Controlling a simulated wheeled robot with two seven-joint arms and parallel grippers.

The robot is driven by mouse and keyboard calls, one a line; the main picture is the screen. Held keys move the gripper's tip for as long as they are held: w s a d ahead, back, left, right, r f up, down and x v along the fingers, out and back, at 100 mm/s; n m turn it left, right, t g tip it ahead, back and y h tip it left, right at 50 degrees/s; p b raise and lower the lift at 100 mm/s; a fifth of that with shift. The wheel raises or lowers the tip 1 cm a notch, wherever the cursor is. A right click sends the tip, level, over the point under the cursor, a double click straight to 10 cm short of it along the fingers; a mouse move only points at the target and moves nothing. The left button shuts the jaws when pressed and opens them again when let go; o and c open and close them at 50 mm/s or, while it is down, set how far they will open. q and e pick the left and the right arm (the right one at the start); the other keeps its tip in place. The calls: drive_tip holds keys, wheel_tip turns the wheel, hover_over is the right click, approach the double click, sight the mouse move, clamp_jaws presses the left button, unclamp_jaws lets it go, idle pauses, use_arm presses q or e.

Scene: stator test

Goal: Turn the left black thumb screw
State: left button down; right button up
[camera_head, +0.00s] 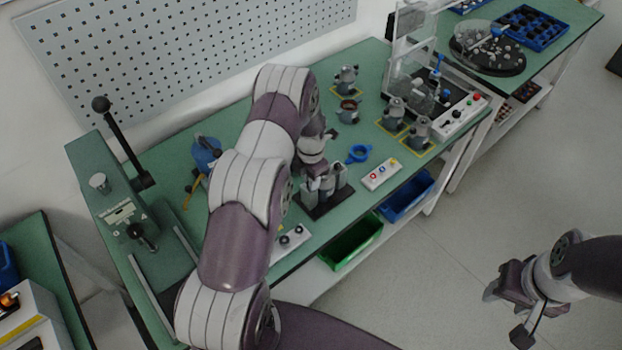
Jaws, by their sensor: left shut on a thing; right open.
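A small grey fixture (338,179) stands on a black base plate (328,204) near the front edge of the green bench. My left gripper (318,178) is down at this fixture, its arm bending over the bench from the lower left. It is shut on a small part there, seemingly the left black thumb screw. The screw itself is too small and covered to make out, so its turn angle cannot be told. My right gripper (506,308) is open and empty, out over the floor at the lower right, away from the bench.
A blue ring (358,154) and a white button box (381,174) lie right of the fixture. Grey motor-like parts (395,114) stand behind them. A lever press (127,216) is at the left. Green (351,243) and blue (407,196) bins sit below the front edge.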

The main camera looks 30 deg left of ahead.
use_arm(q)
drive_tip(key=shift+w+f+m+b, duration=0.1)
drive_tip(key=shift+m+b, duration=0.7)
drive_tip(key=shift+m, duration=0.2)
drive_tip(key=m+b, duration=0.2)
drive_tip(key=m, duration=0.1)
drive_tip(key=shift+m, duration=0.3)
drive_tip(key=m+b, duration=0.1)
drive_tip(key=m, duration=0.2)
drive_tip(key=shift+r+m+b, duration=0.25)
drive_tip(key=shift+m+b, duration=0.4)
drive_tip(key=shift+m, duration=1.45)
drive_tip(key=c, duration=1.3)
unclamp_jaws()
drive_tip(key=shift+o, duration=1.4)
drive_tip(key=shift+r, duration=0.1)
